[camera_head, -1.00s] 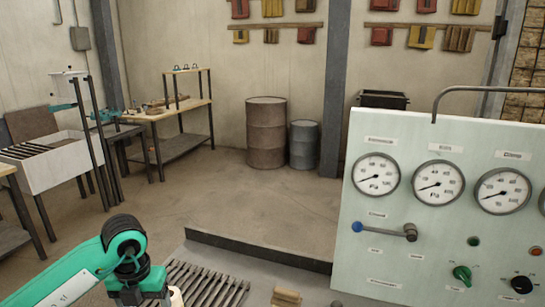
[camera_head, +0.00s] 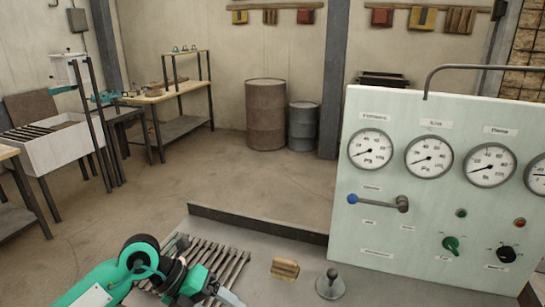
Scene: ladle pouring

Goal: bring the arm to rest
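My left arm, green and black, comes in from the lower left. Its end, with the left gripper (camera_head: 228,297), is at the bottom edge in front of the metal grate (camera_head: 232,262). A grey finger-like part points to the lower right and is cut off by the picture edge, so I cannot tell whether the gripper is open or shut. No held object shows. My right arm and gripper are not in view. No ladle is visible.
A small wooden block (camera_head: 285,269) and a grey knobbed metal piece (camera_head: 330,285) stand on the grey surface right of the arm. A pale green gauge panel (camera_head: 400,225) with a blue-tipped lever (camera_head: 378,201) rises at right. Two drums (camera_head: 266,115) stand far back.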

